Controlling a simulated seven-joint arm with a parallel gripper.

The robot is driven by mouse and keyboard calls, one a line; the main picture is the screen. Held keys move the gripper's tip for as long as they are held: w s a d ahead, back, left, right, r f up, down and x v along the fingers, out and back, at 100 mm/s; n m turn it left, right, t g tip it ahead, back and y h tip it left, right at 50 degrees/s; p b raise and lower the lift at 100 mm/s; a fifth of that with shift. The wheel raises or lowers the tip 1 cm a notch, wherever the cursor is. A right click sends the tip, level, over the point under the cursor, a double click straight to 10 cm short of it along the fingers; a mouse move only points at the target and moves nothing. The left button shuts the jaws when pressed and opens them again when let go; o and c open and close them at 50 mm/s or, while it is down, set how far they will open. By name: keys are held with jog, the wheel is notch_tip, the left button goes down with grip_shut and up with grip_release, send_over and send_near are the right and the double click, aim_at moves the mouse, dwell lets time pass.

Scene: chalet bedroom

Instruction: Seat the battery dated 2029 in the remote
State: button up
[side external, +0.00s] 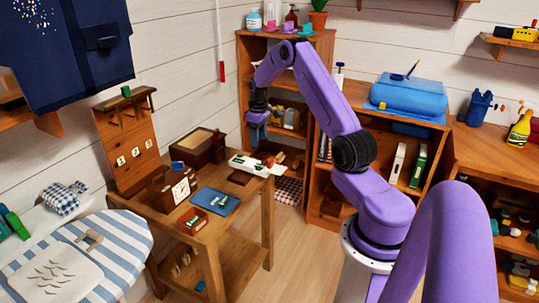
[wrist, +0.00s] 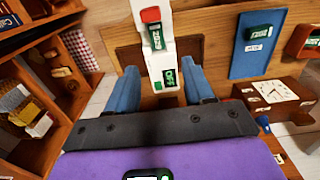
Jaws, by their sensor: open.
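My gripper (wrist: 163,85) is open, its two blue fingers on either side of a long white object that looks like the remote (wrist: 148,70). I cannot tell whether they touch it. Green pieces with pale markings, apparently batteries, show on it: one near its end (wrist: 168,78) and one further up (wrist: 156,37) beside a red part. The white object lies at the table's right edge in the side view (side external: 257,166), with my gripper (side external: 257,132) above it. Another green labelled battery (wrist: 261,31) lies on a blue mat. A red tray (side external: 185,222) holds green batteries. I cannot read the dates for certain.
The blue mat (side external: 231,208) and a boxy clock (side external: 181,190) stand on the wooden table (side external: 216,240). A brown box (side external: 205,152) stands at the back, beside an upright board (side external: 128,150). Wooden shelves (side external: 292,62) rise behind my arm; a bed is at the left.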

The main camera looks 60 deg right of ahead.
jog(key=a+r+n, duration=0.2)
jog(key=a+r, duration=0.3)
jog(key=a, duration=0.8)
jog(key=a+r+n, duration=0.2)
jog(key=a+r, duration=0.2)
jog(key=a, duration=0.8)
jog(key=s+a+r+n, duration=0.2)
jog(key=s+a, duration=0.4)
jog(key=s+a+r+n, duration=0.1)
jog(key=s+a+r, duration=0.2)
jog(key=s+a, duration=0.3)
jog(key=s+a+n, duration=0.3)
jog(key=s+n, duration=0.2)
jog(key=s, duration=1.5)
jog(key=shift+s+r, duration=0.2)
jog(key=shift+r, duration=0.05)
